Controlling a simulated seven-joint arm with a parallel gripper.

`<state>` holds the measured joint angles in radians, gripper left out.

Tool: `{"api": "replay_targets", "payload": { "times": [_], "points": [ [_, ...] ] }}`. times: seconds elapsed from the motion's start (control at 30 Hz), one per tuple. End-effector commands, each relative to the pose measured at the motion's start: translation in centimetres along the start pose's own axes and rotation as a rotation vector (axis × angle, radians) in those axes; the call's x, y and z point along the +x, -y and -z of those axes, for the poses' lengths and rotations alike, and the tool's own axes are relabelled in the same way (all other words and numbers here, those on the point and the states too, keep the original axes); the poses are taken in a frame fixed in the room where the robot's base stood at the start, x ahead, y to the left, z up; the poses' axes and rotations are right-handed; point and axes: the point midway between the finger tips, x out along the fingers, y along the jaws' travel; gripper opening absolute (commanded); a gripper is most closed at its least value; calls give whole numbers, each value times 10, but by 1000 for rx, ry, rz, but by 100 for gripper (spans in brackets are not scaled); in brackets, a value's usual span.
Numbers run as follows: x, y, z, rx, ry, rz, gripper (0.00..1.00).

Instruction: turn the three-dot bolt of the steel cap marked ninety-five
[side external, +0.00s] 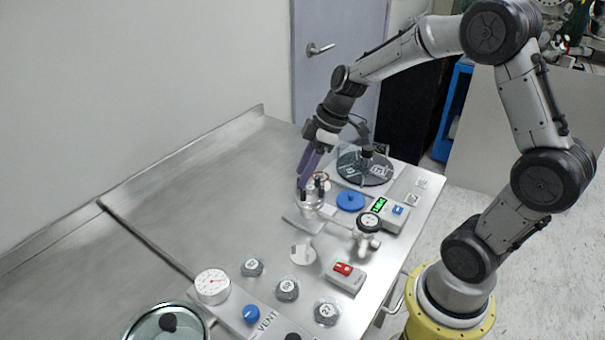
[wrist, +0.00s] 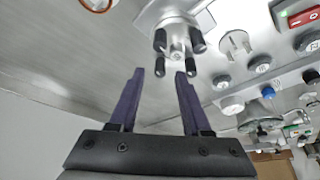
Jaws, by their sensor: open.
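Three small round steel caps with pale marked tops stand in a row at the front of the bench: a left cap (side external: 252,266), a middle cap (side external: 287,288) and a right cap (side external: 327,312). In the wrist view they are the small caps (wrist: 222,82), (wrist: 262,63) and (wrist: 308,42). Their numbers and dots are too small to read, so I cannot tell which is marked ninety-five. My gripper (wrist: 160,72) has purple fingers, apart and empty. It is behind the caps, close to a steel fitting (wrist: 178,38) with several black-tipped posts.
A white dial gauge (side external: 212,286), a blue knob (side external: 251,313) and a red switch box (side external: 344,275) surround the caps. A blue disc (side external: 350,200) and a dark turntable (side external: 366,168) stand near my gripper. The left of the steel bench (side external: 150,190) is mostly bare.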

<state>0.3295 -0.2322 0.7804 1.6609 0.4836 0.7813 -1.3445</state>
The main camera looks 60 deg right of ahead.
Motion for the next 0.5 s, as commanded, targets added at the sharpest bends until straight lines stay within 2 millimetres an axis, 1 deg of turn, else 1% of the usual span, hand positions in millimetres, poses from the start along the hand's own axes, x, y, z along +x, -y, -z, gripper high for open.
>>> {"api": "replay_targets", "payload": {
  "times": [0.03,0.1,0.2,0.47,0.5],
  "points": [
    [5,0,0,0,1,2,48],
    [10,0,0,0,1,1,48],
    [13,0,0,-1,1,-1,48],
    [14,0,0,-1,0,-1,48],
    [14,0,0,-1,0,-1,41]
  ]
}}
